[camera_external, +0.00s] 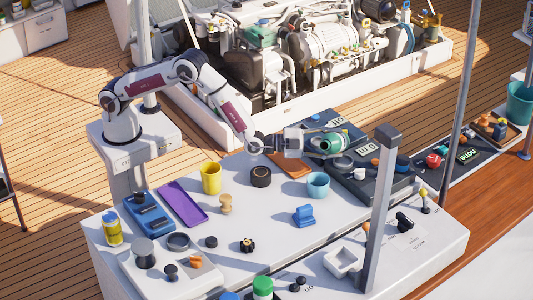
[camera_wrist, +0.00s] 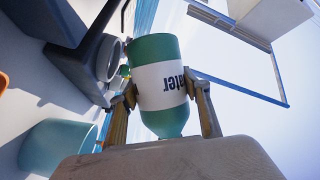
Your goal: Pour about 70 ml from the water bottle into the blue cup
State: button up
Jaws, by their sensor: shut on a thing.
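The water bottle (camera_external: 340,141) is green with a white label and is held in the air, tipped well over toward its side. In the wrist view the bottle (camera_wrist: 156,48) shows its label lettering upside down, with its tapering end near the lower edge. My gripper (camera_external: 318,143) is shut on it; in the wrist view the fingers (camera_wrist: 160,90) press on either side of the label. The blue cup (camera_external: 318,187) stands upright on the bench, below the bottle in the picture and apart from it. It also shows in the wrist view (camera_wrist: 50,148). Its inside and any water flow cannot be made out.
A yellow cup (camera_external: 211,179), a dark round puck (camera_external: 261,176) and a blue holder (camera_external: 303,216) stand near the blue cup. A grey post (camera_external: 380,220) rises at the right front. Bench surface around the blue cup is fairly clear.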

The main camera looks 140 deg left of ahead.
aim_at(333, 134)
jog(key=shift+s+a+f+m+t+y, duration=0.15)
jog(key=shift+f+m+t+y, duration=0.2)
jog(key=shift+m, duration=0.65)
jog(key=shift+w+d+r+m+t, duration=0.15)
jog(key=shift+d+r+m+t, duration=0.1)
jog(key=shift+r+m, duration=0.15)
jog(key=shift+w+d+r+m+t, duration=0.1)
jog(key=shift+r+m+t, duration=0.1)
jog(key=shift+r+m, duration=0.2)
jog(key=shift+r+m+t, duration=0.3)
jog(key=shift+r+m, duration=0.25)
jog(key=shift+m, duration=0.15)
jog(key=shift+w+d+r+m+t+y, duration=0.15)
jog(key=shift+r+m+t, duration=0.15)
jog(key=shift+m, duration=0.2)
jog(key=shift+s+r+m+t+y, duration=0.1)
jog(key=shift+r+m+t, duration=0.1)
jog(key=shift+r+m, duration=0.25)
jog(key=shift+r, duration=0.1)
jog(key=shift+m, duration=0.25)
jog(key=shift+s+a+r, duration=0.1)
jog(key=shift+s+a, duration=0.5)
jog(key=shift+a, duration=0.1)
jog(key=shift+s+a, duration=0.1)
jog(key=shift+a, duration=0.25)
jog(key=shift+a+m, duration=0.15)
jog(key=shift+m, duration=0.15)
